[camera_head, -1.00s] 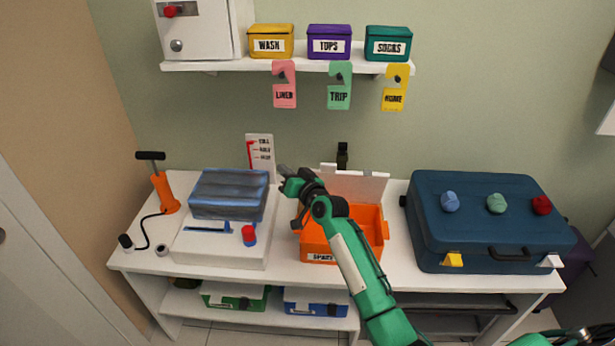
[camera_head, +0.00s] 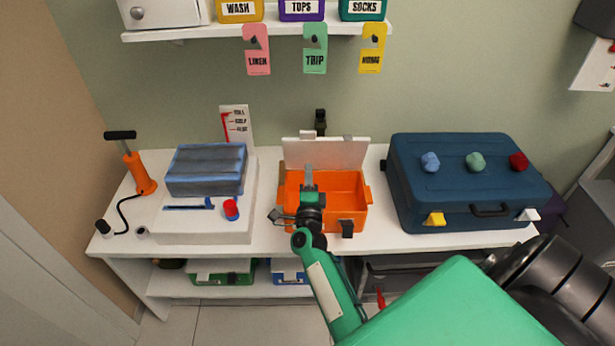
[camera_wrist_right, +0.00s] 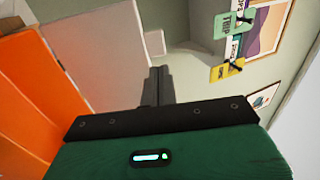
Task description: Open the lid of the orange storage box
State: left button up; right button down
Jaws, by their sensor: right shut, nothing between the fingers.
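The orange storage box (camera_head: 350,190) stands on the table in the middle of the head view. Its white lid (camera_head: 340,152) stands upright at the back edge, so the box is open. The wrist view shows the orange box (camera_wrist_right: 35,95) at the left and the pale lid (camera_wrist_right: 95,50) beside it. My right gripper (camera_head: 309,178) is over the left part of the box, in front of the lid, and hides part of the interior. It is shut and empty; its closed fingers show in the wrist view (camera_wrist_right: 160,85). My left gripper is not in view.
A blue suitcase (camera_head: 465,190) with coloured knobs stands right of the box. A white unit with a grey-blue bundle (camera_head: 206,170) and an orange pump (camera_head: 138,172) are to the left. Hanging tags (camera_head: 315,50) and a bin shelf (camera_head: 250,28) are above.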

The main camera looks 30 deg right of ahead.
aim_at(308, 133)
jog(key=x, duration=1)
jog(key=w+p, duration=0.1)
jog(key=d+r+g+p, duration=0.1)
jog(key=p, duration=0.1)
jog(key=shift+w+r+y, duration=0.3)
jog(key=shift+w, duration=0.05)
jog(key=x, duration=0.1)
jog(key=b+x, duration=0.1)
jog(key=shift+w+d+f, duration=0.25)
jog(key=shift+w, duration=0.1)
jog(key=shift+w+d+r, duration=0.1)
jog(key=shift+w+d, duration=0.25)
jog(key=shift+w, duration=0.15)
jog(key=shift+s+r, duration=0.1)
jog(key=shift+a, duration=0.1)
